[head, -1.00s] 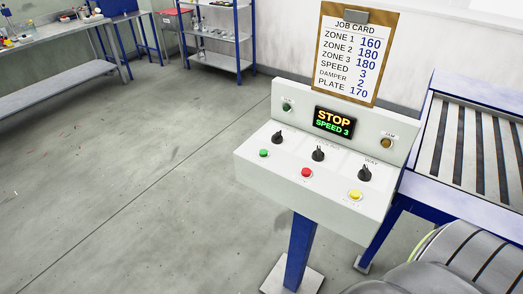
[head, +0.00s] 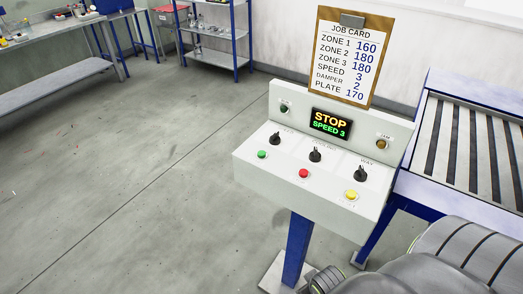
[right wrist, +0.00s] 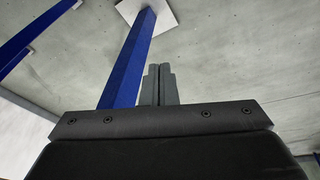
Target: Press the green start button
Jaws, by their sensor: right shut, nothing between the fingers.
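The green start button (head: 262,154) is at the left of the sloped face of a white control box (head: 262,174). A red button (head: 303,173) and a yellow button (head: 351,195) are to its right on the same face. The display (head: 331,123) reads STOP, SPEED 3. My right gripper (right wrist: 159,70) shows in the right wrist view with its fingers together and nothing between them. The blue post (right wrist: 130,60) of the box is beyond it, to the left. In the head view my right arm is at the lower right, below the box. My left gripper is in neither view.
Several black knobs (head: 315,156) stand above the buttons. A job card (head: 347,55) on a clipboard rises behind the box. A roller conveyor (head: 462,145) is close on the right. Shelves (head: 213,35) and a bench (head: 60,50) are far back; the floor at left is clear.

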